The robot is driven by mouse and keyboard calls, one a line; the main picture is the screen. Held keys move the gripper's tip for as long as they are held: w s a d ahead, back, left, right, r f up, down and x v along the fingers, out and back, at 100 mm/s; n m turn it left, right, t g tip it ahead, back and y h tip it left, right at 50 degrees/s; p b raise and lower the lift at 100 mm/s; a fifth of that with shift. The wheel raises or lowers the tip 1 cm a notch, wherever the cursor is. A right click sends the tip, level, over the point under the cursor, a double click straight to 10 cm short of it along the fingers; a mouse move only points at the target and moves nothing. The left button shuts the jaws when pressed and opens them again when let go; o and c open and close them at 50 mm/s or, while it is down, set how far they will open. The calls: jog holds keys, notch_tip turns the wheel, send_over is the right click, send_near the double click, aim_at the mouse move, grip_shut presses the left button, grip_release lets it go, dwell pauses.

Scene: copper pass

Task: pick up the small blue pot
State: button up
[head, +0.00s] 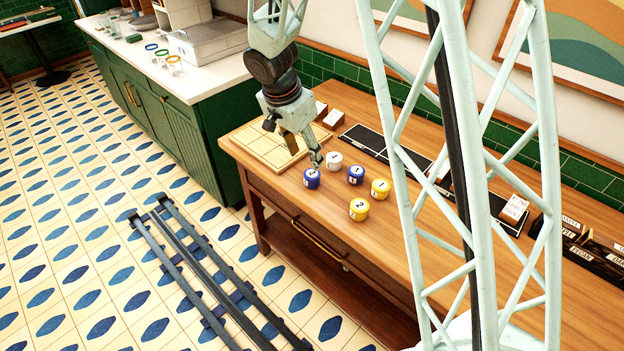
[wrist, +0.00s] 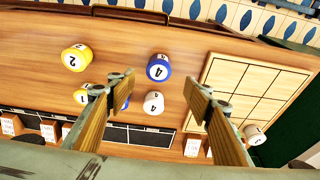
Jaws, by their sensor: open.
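Two blue pots show. One blue pot (head: 311,178) stands nearest my gripper on the wooden table; in the wrist view this blue pot (wrist: 159,68) has a white lid marked 4. Another blue pot (head: 355,175) stands to its right; in the wrist view a finger mostly hides it. I cannot tell surely which is smaller. My gripper (head: 303,152) is open and empty, above the table between the grid board and the pots. In the wrist view the spread fingers of my gripper (wrist: 157,86) lie either side of the nearer blue pot's column, not around it.
A white pot (head: 334,159) and two yellow pots (head: 358,209) (head: 380,188) stand close around the blue ones. A wooden grid board (head: 262,147) lies left. Dark label strips (head: 385,147) and small cards run along the back. The table's front strip is clear.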

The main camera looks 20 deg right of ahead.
aim_at(311, 174)
jog(key=shift+x, duration=3.1)
jog(key=shift+f, duration=0.1)
jog(key=shift+b+x, duration=0.4)
jog(key=shift+x, duration=2.1)
jog(key=shift+s, duration=0.1)
jog(key=c, duration=1)
